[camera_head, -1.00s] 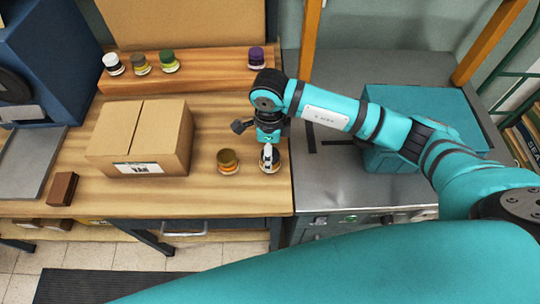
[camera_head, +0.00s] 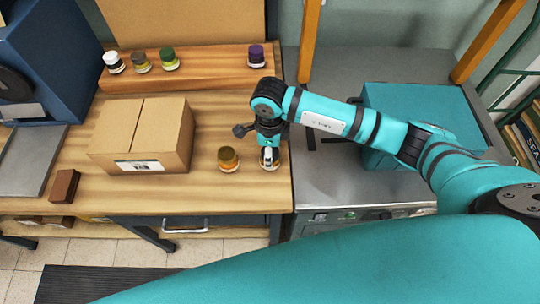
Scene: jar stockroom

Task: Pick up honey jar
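An amber jar with a brownish-gold lid (camera_head: 228,158) stands upright on the wooden table, to the right of the cardboard box. A second jar (camera_head: 270,166) stands just right of it, mostly hidden by my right gripper. I cannot tell from a label which of the two holds honey. My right gripper (camera_head: 268,156) points down over the second jar, with its fingers at the jar's top. Whether the fingers are closed on it is too small to tell. The amber jar is apart from the gripper. My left gripper is not in view.
The cardboard box (camera_head: 143,135) stands left of the jars. Several jars stand on a raised wooden shelf behind, including a purple-lidded one (camera_head: 257,55). A small brown block (camera_head: 64,186) lies at the table's left front. A teal box (camera_head: 415,115) sits on the metal counter at right.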

